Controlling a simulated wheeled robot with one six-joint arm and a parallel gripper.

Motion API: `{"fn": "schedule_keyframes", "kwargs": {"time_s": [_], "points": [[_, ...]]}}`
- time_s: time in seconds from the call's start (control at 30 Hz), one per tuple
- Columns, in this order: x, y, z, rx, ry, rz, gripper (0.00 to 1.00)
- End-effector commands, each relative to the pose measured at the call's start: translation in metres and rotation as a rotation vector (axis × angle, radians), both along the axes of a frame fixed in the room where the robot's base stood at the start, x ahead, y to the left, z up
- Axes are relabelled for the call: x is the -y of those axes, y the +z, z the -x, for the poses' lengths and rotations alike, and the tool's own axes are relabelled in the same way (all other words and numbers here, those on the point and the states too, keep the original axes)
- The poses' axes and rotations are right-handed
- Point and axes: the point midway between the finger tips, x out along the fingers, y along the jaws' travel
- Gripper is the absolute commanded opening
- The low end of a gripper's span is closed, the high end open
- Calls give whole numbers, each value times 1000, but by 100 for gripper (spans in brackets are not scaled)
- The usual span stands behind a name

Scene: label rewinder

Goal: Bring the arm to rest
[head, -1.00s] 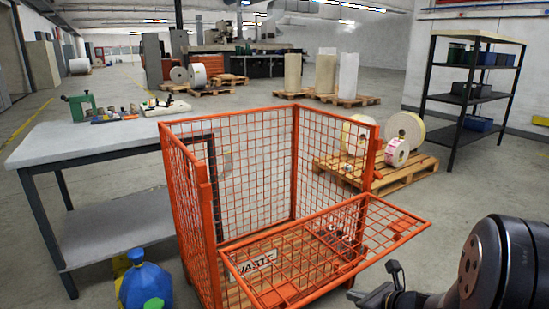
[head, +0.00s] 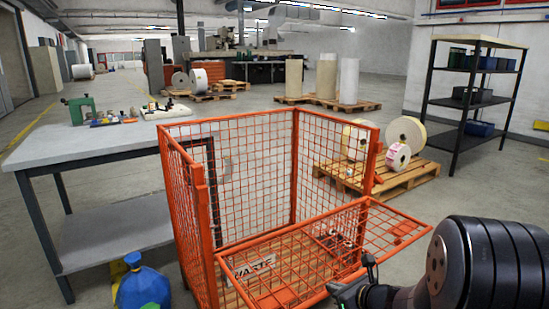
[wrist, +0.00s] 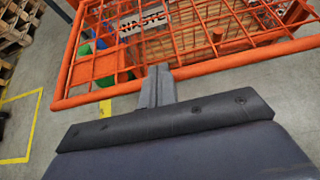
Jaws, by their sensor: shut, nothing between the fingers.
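My arm is at the lower right of the head view, and my gripper (wrist: 158,80) shows in the wrist view. Its two fingers are together with nothing between them. In the wrist view the fingertips are at the near rim of the folded-down front flap of the orange mesh cage (head: 295,170); I cannot tell whether they touch it. In the head view the cage stands in the middle, with its WASTE sign (head: 252,267) low at the front. The wrist view also shows the sign (wrist: 143,20) through the mesh.
A grey workbench (head: 95,145) stands left of the cage. A blue bag (head: 143,287) is on the floor before it. A pallet (head: 405,180) with label rolls and a dark shelf rack (head: 470,97) are behind, to the right.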

Motion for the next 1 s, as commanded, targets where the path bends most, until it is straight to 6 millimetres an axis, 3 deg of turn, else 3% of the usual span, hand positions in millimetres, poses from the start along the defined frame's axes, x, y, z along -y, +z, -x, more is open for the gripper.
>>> {"fn": "schedule_keyframes", "kwargs": {"time_s": [0.1, 0.3, 0.77, 1.0], "points": [[1, -13, 1, 17, -1, -10, 0], [2, -19, 2, 38, -1, -25, 0], [1, -22, 4, 36, 1, -23, 0], [-10, -15, 8, 62, 44, 2, 0]]}}
